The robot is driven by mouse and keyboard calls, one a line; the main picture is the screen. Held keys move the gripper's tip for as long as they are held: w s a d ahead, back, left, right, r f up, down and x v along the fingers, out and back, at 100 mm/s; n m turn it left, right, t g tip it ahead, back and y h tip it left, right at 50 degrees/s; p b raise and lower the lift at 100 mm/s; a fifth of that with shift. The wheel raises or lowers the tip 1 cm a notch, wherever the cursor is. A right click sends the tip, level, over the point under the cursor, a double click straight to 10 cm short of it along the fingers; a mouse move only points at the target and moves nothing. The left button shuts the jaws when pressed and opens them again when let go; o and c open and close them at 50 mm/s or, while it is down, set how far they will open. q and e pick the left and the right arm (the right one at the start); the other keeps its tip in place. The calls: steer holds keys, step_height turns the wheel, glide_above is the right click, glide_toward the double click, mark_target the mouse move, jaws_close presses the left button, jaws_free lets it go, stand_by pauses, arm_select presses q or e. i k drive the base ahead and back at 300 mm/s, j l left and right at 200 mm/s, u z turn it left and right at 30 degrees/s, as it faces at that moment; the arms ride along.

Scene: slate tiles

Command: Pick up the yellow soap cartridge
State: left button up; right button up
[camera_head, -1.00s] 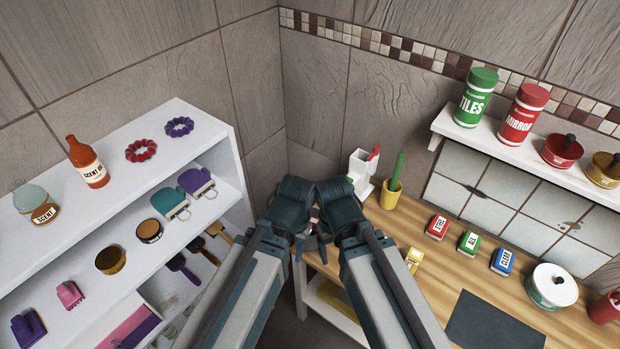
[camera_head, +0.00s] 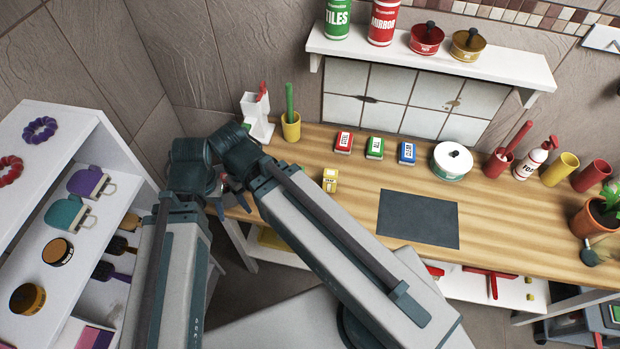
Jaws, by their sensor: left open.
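The yellow soap cartridge (camera_head: 330,180) is a small yellow block with a pale label, standing on the wooden counter near its left front edge. Its lettering is too small to read. My left gripper (camera_head: 228,200) is open, with its dark fingers showing in part between my arm links. It is left of the yellow cartridge, apart from it, by the counter's left end. My arm links hide much of this gripper. I cannot make out my right gripper.
Red (camera_head: 344,142), green (camera_head: 375,148) and blue (camera_head: 407,152) cartridges stand behind the yellow one. A dark mat (camera_head: 418,220) lies to its right. A yellow cup (camera_head: 291,128) and a white dispenser (camera_head: 257,118) stand behind left. A white shelf unit (camera_head: 100,150) is at the left.

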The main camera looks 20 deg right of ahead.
mark_target(331, 176)
steer(key=k+l+z, duration=0.1)
steer(key=l+z, duration=0.15)
steer(key=l, duration=0.5)
steer(key=k+l+z, duration=0.1)
steer(key=l+z, duration=0.2)
steer(key=l, duration=0.5)
